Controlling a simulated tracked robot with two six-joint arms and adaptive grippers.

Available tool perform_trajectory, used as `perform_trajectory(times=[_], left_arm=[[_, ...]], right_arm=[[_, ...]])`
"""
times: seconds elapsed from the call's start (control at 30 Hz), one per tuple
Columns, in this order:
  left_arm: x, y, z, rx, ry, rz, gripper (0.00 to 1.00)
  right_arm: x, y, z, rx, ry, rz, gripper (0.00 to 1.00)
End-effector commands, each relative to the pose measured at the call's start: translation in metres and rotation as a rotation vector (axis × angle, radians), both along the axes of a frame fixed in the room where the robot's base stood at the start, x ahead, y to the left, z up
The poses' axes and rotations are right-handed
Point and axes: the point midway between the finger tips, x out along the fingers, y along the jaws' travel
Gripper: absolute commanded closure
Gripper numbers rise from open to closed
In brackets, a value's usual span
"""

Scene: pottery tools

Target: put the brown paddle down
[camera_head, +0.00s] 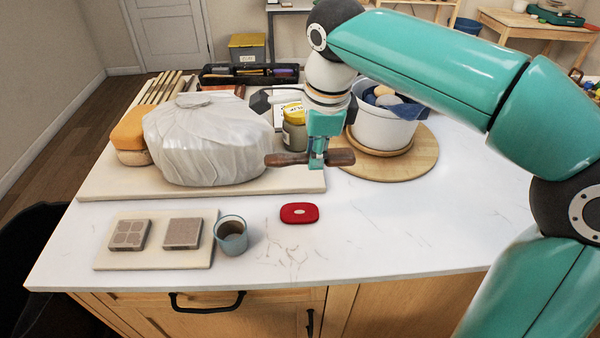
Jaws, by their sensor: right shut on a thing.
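The brown paddle (286,160) is a dark wooden piece lying crosswise in my right gripper (318,160). My right gripper comes down from above and is shut on the paddle around its middle. The paddle appears to be over the counter, at the right end of the large pale board (200,188). Whether it touches the surface below, I cannot tell. My left gripper is not in the view.
A plastic-wrapped lump (205,140) sits on the board, left of the paddle. A yellow-lidded jar (294,135) and a white bucket (382,130) on a round wooden board (420,160) stand close by. A red tin (299,213) and a cup (231,236) are in front. The counter's right front is clear.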

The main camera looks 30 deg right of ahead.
Motion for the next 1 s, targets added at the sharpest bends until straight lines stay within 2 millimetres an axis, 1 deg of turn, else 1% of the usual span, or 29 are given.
perform_trajectory(times=[0.03, 0.1, 0.17, 0.3, 0.4, 0.5, 0.6, 0.77, 1.0], left_arm=[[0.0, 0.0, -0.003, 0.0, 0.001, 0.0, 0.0], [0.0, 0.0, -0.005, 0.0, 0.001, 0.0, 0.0], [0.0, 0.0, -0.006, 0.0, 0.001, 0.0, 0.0], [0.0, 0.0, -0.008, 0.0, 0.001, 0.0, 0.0], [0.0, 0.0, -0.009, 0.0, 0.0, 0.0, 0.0], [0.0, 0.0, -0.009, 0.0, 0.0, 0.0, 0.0], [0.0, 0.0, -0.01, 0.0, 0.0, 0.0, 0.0], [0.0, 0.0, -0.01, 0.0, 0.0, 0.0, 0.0], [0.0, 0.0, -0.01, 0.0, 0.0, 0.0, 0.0]], right_arm=[[-0.004, -0.003, -0.011, 0.0, 0.004, -0.008, 1.0], [-0.007, -0.007, -0.027, 0.0, 0.005, -0.019, 1.0], [-0.009, -0.009, -0.043, -0.001, 0.005, -0.025, 1.0], [-0.011, -0.011, -0.081, 0.0, 0.006, -0.031, 1.0], [-0.011, -0.012, -0.106, 0.002, 0.006, -0.034, 1.0], [-0.011, -0.013, -0.126, 0.0, 0.004, -0.034, 1.0], [-0.011, -0.013, -0.139, 0.001, 0.003, -0.036, 1.0], [-0.011, -0.013, -0.148, 0.0, 0.001, -0.036, 1.0], [-0.011, -0.013, -0.18, 0.001, 0.003, -0.037, 1.0]])
